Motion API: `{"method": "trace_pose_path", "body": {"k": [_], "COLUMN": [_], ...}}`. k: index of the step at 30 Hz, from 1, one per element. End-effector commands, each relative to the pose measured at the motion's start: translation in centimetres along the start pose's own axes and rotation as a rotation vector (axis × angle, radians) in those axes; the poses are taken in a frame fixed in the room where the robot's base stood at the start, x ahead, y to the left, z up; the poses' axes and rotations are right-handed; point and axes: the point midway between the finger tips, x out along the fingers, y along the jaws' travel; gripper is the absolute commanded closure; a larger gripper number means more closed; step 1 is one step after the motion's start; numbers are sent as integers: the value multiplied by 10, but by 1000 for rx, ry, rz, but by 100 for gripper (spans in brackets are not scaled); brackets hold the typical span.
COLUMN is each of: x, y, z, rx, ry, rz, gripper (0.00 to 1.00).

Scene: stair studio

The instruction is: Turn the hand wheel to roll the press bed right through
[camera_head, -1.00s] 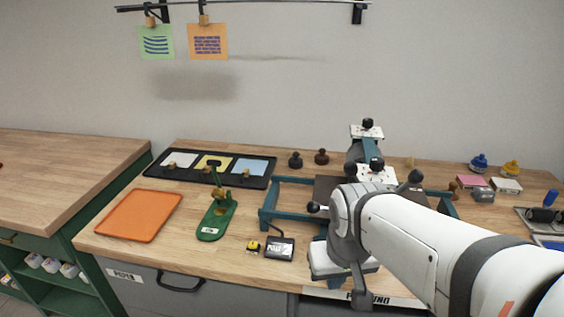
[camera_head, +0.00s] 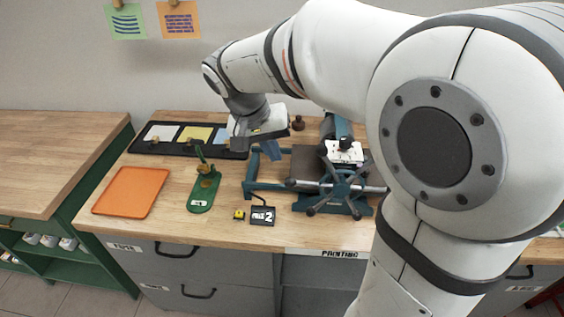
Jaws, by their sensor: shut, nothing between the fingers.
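The press has a teal frame (camera_head: 248,175), with a dark flat bed (camera_head: 305,168) between its rails. The hand wheel (camera_head: 341,190) stands at the front right of the press, its several spokes ending in dark knobs. My gripper (camera_head: 252,143) is in the air above the left end of the press, well left of the wheel and apart from it. Its jaws are shut and empty, though the fingertips are small and hard to make out. My arm covers the right side of the press.
A small display (camera_head: 262,215) reading 2 sits in front of the press, beside a yellow object (camera_head: 239,214). Two prints hang on the wall.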

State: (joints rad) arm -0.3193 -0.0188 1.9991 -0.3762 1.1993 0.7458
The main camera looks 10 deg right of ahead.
Motion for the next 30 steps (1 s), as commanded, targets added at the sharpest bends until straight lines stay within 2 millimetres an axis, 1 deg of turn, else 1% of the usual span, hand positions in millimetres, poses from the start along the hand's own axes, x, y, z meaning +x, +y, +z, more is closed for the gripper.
{"method": "trace_pose_path", "body": {"k": [1, 3, 6, 12, 18, 30], "x": [11, 26, 45, 72, 80, 83], "y": [1, 1, 1, 1, 1, 2], "z": [0, 0, 1, 0, 0, 0], "rx": [1, 1, 2, 1, 2, 4], "ry": [-5, -6, -5, -4, -1, -2], "rz": [3, 3, 2, 1, -1, 6], "gripper": [100, 100, 100, 100, 100, 100]}}
